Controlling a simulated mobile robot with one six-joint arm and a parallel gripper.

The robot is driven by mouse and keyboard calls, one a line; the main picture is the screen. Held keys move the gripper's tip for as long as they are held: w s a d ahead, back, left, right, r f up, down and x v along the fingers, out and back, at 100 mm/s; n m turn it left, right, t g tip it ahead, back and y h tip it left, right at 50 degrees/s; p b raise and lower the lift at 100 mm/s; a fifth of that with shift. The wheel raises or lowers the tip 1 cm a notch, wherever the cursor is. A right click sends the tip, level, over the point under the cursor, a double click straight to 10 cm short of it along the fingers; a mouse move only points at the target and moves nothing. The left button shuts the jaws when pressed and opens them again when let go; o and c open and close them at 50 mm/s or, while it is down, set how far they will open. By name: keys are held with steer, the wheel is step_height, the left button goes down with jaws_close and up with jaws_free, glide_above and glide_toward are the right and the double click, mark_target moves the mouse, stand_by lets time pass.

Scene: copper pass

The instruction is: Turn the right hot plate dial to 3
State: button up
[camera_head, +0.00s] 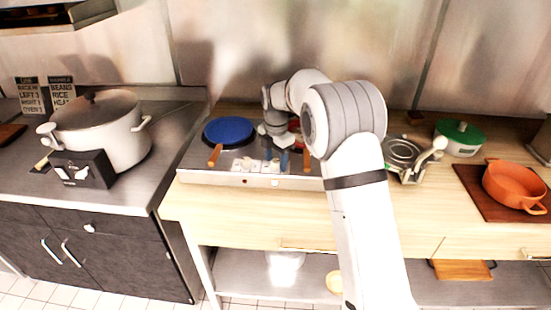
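The hot plate (240,168) is a steel double unit on the wooden counter, with a pale front panel (220,179). A small light dial (275,184) shows on the right part of that panel; its setting is too small to read. My gripper (276,160) points down over the hot plate, above and behind this dial and apart from it. Its two dark bluish fingertips look separated, with nothing visible between them. My arm hides the right end of the hot plate.
A blue pan (229,131) sits on the left burner, its wooden handle forward. Another wooden handle (307,160) shows beside my arm. A large white pot (110,130) stands left. Right are a green-lidded pot (460,138) and an orange pot (513,186).

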mark_target(276, 161)
step_height(276, 161, up, 8)
steer(key=shift+f+b, duration=0.1)
steer(key=shift+b, duration=0.3)
stand_by(0.3)
steer(key=shift+s+d+r+m, duration=0.2)
steer(key=shift+d+m, duration=0.1)
steer(key=s+d+r+m+t, duration=0.1)
steer(key=s+d+r+m, duration=0.2)
steer(key=s+d+m, duration=0.4)
steer(key=s+d+r+m, duration=0.4)
steer(key=s+m, duration=0.1)
steer(key=s, duration=0.3)
steer(key=s+d+f+m+t, duration=0.1)
steer(key=s+d+f+m, duration=0.1)
steer(key=s+m, duration=0.5)
steer(key=s+d+f+m+t, duration=0.1)
steer(key=s+d+f+m, duration=0.2)
steer(key=s, duration=1)
steer(key=d+m, duration=0.2)
steer(key=m, duration=0.2)
steer(key=shift+s+f, duration=0.25)
steer(key=shift+f, duration=0.1)
